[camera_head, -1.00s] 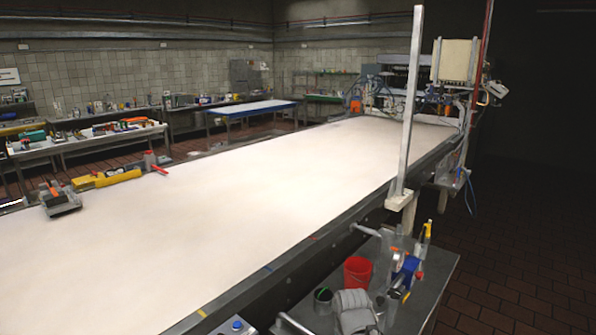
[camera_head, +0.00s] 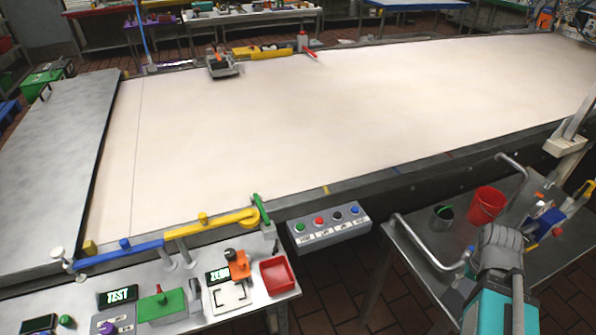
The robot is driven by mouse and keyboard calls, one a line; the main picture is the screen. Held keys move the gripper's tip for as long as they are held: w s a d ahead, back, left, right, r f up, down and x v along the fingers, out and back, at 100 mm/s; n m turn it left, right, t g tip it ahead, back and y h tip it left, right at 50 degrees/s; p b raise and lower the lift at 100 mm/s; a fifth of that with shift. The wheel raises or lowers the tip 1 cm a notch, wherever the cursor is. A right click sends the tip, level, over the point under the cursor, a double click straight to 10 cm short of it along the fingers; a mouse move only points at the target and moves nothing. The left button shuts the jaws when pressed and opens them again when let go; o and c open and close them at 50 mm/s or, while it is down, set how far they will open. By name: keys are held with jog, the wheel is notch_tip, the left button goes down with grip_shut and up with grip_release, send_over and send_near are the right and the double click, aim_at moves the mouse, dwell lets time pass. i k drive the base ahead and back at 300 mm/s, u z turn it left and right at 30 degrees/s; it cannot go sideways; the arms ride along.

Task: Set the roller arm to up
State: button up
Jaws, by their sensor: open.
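No part is clearly marked as the roller arm, so I cannot tell which one it is. A blue arm (camera_head: 118,256) lies low along the conveyor's near edge at the left. A yellow arm (camera_head: 212,224) continues from it to the right, near a green lever (camera_head: 261,209). On the far edge, a yellow bar (camera_head: 262,51) lies beside a grey device (camera_head: 222,65) and a small red-handled part (camera_head: 308,47). My gripper (camera_head: 503,245) is at the lower right, above the grey cart, open and apart from all of these. Its fingertips are hard to make out.
The white conveyor belt (camera_head: 330,110) is broad and clear. A button box (camera_head: 328,226) hangs at its near edge. The cart (camera_head: 420,225) carries a red bucket (camera_head: 486,204) and a dark cup (camera_head: 443,217). Bare floor shows between the cart and the left bench.

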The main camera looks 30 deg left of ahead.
aim_at(256, 197)
jog(key=u, duration=1.25)
jog(key=k, duration=0.5)
jog(key=z, duration=0.1)
jog(key=i, duration=0.5)
